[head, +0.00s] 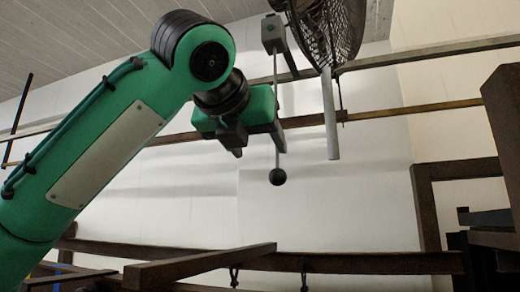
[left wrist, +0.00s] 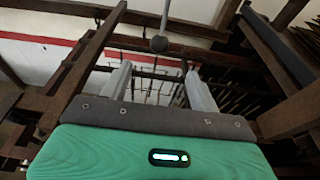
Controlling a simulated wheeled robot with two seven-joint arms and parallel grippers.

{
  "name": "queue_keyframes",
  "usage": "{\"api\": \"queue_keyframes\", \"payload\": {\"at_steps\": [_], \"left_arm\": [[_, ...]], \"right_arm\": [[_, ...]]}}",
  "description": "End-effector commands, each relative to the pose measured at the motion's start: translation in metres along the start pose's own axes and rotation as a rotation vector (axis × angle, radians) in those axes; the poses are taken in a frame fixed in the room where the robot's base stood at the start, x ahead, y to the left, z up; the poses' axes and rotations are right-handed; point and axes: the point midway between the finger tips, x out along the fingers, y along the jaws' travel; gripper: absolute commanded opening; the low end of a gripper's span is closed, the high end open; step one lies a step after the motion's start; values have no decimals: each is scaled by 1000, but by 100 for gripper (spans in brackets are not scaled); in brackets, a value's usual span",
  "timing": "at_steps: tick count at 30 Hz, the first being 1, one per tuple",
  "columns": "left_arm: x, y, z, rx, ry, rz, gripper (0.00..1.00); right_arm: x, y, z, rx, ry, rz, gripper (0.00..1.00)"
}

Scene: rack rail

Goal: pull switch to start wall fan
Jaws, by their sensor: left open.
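The wall fan (head: 330,32) with its dark wire cage hangs at the top of the head view. A grey switch box (head: 273,34) is left of it. A thin pull cord (head: 276,68) hangs from the box, ending in a dark ball (head: 277,176). My left gripper (head: 259,148) is open and empty, just above the ball's height in the head view. It overlaps the cord there; contact cannot be told. In the left wrist view the ball (left wrist: 158,43) appears beyond the spread fingers (left wrist: 159,76), near their midline. My right gripper is not in view.
Rusty brown rails (head: 370,113) run along the pale wall behind. A brown beam (head: 200,265) and a rail with hooks (head: 340,262) lie below. A brown frame (head: 425,205) stands at the right. The space around the ball looks clear.

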Motion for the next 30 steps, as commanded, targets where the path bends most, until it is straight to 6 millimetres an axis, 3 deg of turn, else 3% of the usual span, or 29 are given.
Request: {"api": "queue_keyframes", "payload": {"at_steps": [6,9,13,20,30], "left_arm": [[28,1,-1,-2,5,2,62],[44,0,-1,-2,4,1,62],[66,1,-1,-3,5,2,62],[102,1,-1,-4,4,1,62],[134,2,-1,-4,2,1,62]], "right_arm": [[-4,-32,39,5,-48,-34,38],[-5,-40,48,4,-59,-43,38],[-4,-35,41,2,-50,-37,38],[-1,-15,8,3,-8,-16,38],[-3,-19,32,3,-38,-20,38]]}}
